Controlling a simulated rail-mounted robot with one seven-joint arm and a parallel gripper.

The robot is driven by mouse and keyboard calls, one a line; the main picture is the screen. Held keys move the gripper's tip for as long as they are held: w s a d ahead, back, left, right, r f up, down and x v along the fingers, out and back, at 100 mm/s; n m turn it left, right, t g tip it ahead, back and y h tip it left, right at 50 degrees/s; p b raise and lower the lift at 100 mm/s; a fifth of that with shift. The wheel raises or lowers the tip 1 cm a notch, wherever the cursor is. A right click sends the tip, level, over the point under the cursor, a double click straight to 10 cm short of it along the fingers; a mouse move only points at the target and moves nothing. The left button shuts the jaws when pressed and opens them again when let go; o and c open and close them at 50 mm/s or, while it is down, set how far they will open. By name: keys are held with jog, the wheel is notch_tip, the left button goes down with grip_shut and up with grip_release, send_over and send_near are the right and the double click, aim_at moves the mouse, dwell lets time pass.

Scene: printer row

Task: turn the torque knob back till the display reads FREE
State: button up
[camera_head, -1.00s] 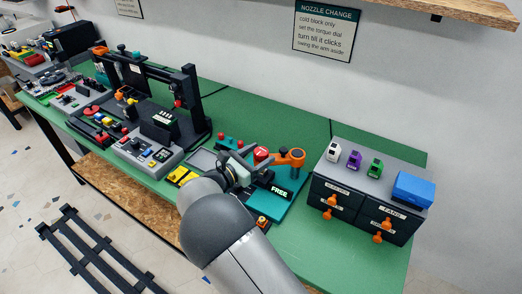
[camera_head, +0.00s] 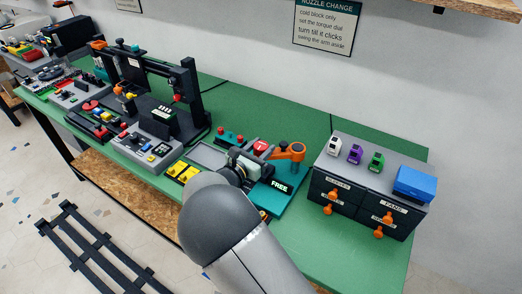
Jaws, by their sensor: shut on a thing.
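The teal nozzle station (camera_head: 290,203) stands on the green bench. Its small black display (camera_head: 281,186) reads FREE. The red torque knob (camera_head: 261,147) with a white mark on top shows just beyond my gripper (camera_head: 252,160). My gripper is at the knob and shut on it, though my own wrist and arm hide much of the jaws and the contact. An orange swing arm (camera_head: 291,151) with a round end sits right of the knob.
A dark drawer cabinet (camera_head: 365,200) with orange handles, small coloured nozzle blocks and a blue box (camera_head: 415,184) stands to the right. A black printer frame (camera_head: 190,95) and grey control box (camera_head: 147,147) stand to the left. Yellow blocks (camera_head: 182,172) lie near my wrist.

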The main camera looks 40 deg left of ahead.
jog(key=shift+n+y+b, duration=0.6)
jog(key=shift+n+y, duration=0.1)
jog(key=shift+y, duration=0.4)
jog(key=shift+r+n+y, duration=0.1)
jog(key=shift+n+y, duration=0.2)
jog(key=shift+y, duration=0.2)
jog(key=o, duration=1)
jog(key=shift+c, duration=0.2)
jog(key=shift+s, duration=0.5)
jog(key=s+d+b, duration=0.3)
jog(key=s, duration=1.3)
jog(key=shift+b, duration=0.3)
